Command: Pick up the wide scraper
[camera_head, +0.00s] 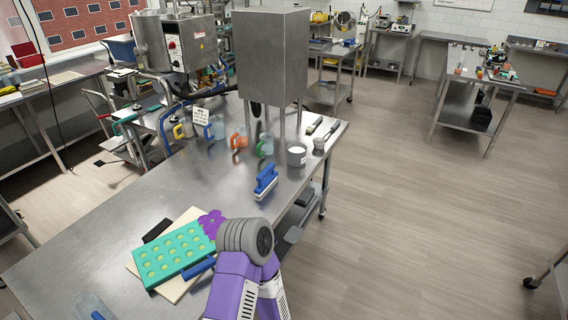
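A blue-handled tool with a pale lower edge (265,182) stands on the steel table right of the middle; it may be the wide scraper. Another blue handle (198,268) lies at the near edge of the teal mold, its far end partly hidden, so I cannot tell which one is the wide scraper. A purple arm of mine with a grey rounded joint comes in from the bottom centre, over the table's near right edge. No gripper fingers of mine show in this view, and neither tool is seen held.
The teal mold (172,254) lies on a pale board (134,268), next to a purple flower-shaped piece (210,222) and a black item (157,230). Several handled jugs, a white tub (297,156) and a steel depositor box (271,55) stand farther back. The table's middle is mostly clear.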

